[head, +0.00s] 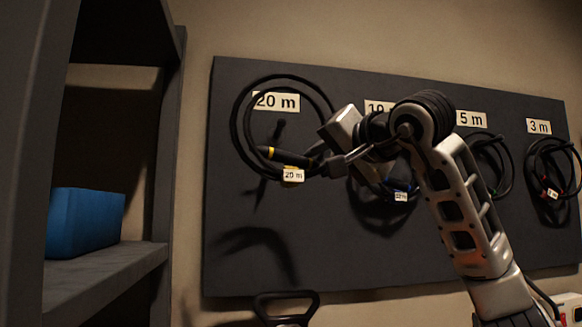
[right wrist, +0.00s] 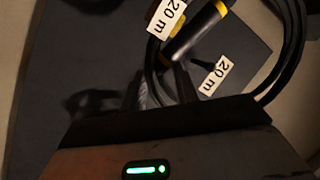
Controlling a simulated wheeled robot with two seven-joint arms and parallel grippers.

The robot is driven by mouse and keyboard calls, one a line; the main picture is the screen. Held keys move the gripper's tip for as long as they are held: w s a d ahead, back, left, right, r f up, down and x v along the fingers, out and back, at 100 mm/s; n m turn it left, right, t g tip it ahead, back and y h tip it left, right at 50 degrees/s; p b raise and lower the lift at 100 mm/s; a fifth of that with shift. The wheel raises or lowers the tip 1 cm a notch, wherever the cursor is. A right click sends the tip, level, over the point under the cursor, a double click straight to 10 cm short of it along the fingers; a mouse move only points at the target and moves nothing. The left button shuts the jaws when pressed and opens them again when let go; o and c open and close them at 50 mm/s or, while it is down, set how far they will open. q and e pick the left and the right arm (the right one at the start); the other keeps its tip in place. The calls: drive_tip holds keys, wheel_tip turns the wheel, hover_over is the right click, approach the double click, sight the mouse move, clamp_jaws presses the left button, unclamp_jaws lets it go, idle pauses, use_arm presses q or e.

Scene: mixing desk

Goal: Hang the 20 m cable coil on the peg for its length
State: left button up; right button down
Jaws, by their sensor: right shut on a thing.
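The 20 m cable coil (head: 238,133) is black, with a yellow-banded plug and a white "20 m" tag (head: 293,175). My right gripper (head: 322,165) is shut on the coil at its lower right side. In the right wrist view the coil (right wrist: 296,45) passes the fingertips (right wrist: 160,92), with its tag (right wrist: 167,18) nearby. The peg (head: 279,129) under the "20 m" board label (head: 276,101) shows through the coil's loop. The coil hangs in front of the board; I cannot tell if the peg passes through it. My left gripper is not in view.
The dark pegboard (head: 330,262) holds other coils to the right, under the 10 m, 5 m (head: 472,118) and 3 m (head: 540,126) labels. A shelf (head: 110,278) with a blue box (head: 85,221) stands at the left. A dark handle (head: 287,296) shows below the board.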

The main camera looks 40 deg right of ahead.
drive_tip(key=shift+w+d+r, duration=0.1)
drive_tip(key=shift+r, duration=0.1)
drive_tip(key=shift+w+d, duration=0.1)
drive_tip(key=shift+d, duration=0.05)
drive_tip(key=shift+w+d, duration=0.1)
drive_tip(key=shift+w, duration=0.05)
drive_tip(key=shift+w+d+f, duration=0.1)
drive_tip(key=shift+w+d, duration=0.2)
drive_tip(key=shift+w, duration=0.3)
drive_tip(key=shift+w+d+f, duration=0.1)
drive_tip(key=shift+w+d, duration=0.25)
drive_tip(key=shift+w, duration=0.25)
drive_tip(key=shift+w+d, duration=0.3)
drive_tip(key=shift+w, duration=0.3)
drive_tip(key=w+d+f+p, duration=0.1)
drive_tip(key=w+d, duration=0.3)
drive_tip(key=w, duration=0.3)
drive_tip(key=shift+w+f, duration=0.3)
drive_tip(key=shift+f, duration=0.05)
drive_tip(key=shift+d+f, duration=0.1)
drive_tip(key=shift+f, duration=0.05)
